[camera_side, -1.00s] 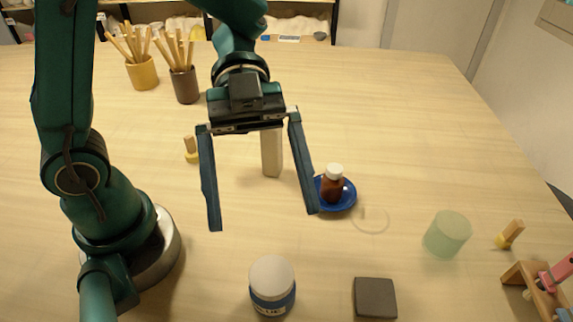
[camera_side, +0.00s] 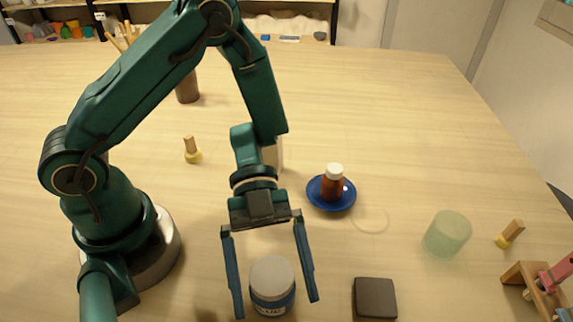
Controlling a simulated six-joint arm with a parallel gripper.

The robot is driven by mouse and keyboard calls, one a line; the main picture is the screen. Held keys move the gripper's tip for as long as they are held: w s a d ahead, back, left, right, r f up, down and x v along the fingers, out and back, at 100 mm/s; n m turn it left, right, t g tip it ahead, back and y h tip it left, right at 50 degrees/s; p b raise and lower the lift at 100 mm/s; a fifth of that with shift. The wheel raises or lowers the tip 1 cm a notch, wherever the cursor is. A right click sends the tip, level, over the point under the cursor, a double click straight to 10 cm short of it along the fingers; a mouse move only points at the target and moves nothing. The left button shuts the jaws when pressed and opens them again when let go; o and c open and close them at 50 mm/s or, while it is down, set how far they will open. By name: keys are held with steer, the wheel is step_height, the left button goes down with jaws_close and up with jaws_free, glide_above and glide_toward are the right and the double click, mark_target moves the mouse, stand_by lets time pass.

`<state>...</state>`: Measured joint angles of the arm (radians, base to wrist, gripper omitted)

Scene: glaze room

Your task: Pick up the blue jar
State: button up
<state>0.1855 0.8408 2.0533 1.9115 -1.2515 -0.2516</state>
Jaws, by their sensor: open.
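The blue jar (camera_side: 272,298) stands upright near the front edge of the picture. It has a wide pale lid and a blue body with a white label. My gripper (camera_side: 277,307) is open and points down. Its two fingers appear on either side of the jar, the left one with a gap and the right one a little apart from it. I cannot tell whether the fingertips are level with the jar in depth. Nothing is held.
A dark square block (camera_side: 375,298) lies right of the jar. A brown bottle (camera_side: 333,183) stands on a blue saucer (camera_side: 343,205) behind. A pale green cup (camera_side: 447,234) and a wooden rack (camera_side: 527,276) are at the right. The table's back right is clear.

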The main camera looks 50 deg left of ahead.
steer(key=shift+x, duration=0.9)
jaws_close()
steer(key=shift+r, duration=0.15)
